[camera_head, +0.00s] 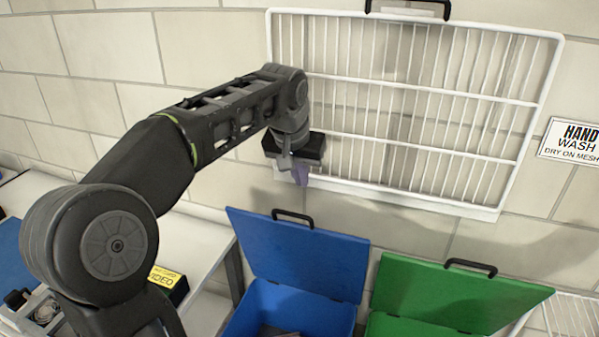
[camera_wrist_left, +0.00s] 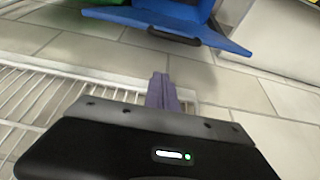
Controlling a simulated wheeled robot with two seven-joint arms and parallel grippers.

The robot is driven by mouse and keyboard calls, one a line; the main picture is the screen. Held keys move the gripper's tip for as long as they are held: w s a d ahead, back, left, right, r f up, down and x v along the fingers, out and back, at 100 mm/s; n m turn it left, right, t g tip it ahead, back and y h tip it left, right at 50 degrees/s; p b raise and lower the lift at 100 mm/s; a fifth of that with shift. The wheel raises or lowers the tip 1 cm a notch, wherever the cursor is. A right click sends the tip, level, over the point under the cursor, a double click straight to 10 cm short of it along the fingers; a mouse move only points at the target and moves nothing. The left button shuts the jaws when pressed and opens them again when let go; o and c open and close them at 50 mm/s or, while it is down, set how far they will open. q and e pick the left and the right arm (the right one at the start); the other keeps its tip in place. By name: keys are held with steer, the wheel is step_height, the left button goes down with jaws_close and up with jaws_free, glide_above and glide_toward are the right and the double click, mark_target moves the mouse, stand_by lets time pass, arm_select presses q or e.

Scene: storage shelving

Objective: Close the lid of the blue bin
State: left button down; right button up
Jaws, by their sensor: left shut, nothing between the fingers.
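The blue bin (camera_head: 268,308) stands at the lower middle of the head view. Its blue lid (camera_head: 297,258) is open and tilted up towards the wall, with a black handle (camera_head: 292,218) on its top edge. My left gripper (camera_head: 300,175) is above the lid, in front of the wall rack, apart from the lid. Its fingers are shut and empty. In the left wrist view the closed fingers (camera_wrist_left: 162,90) point towards the blue lid (camera_wrist_left: 190,22) and its dark handle (camera_wrist_left: 172,37), with a gap between. My right gripper is not in view.
A green bin with its lid (camera_head: 450,295) raised stands right of the blue bin. A white wire rack (camera_head: 410,195) is on the brick wall behind my gripper. A white table (camera_head: 190,240) with a black and yellow box (camera_head: 168,284) is at left.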

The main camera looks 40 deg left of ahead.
arm_select(q)
glide_above(299, 224)
steer(key=w+a, duration=0.1)
steer(key=w, duration=0.3)
step_height(299, 224, down, 6)
steer(key=s, duration=0.2)
steer(key=s+p, duration=0.1)
steer(key=shift+s+d, duration=0.35)
steer(key=shift+d, duration=0.05)
steer(key=shift+s+f, duration=0.15)
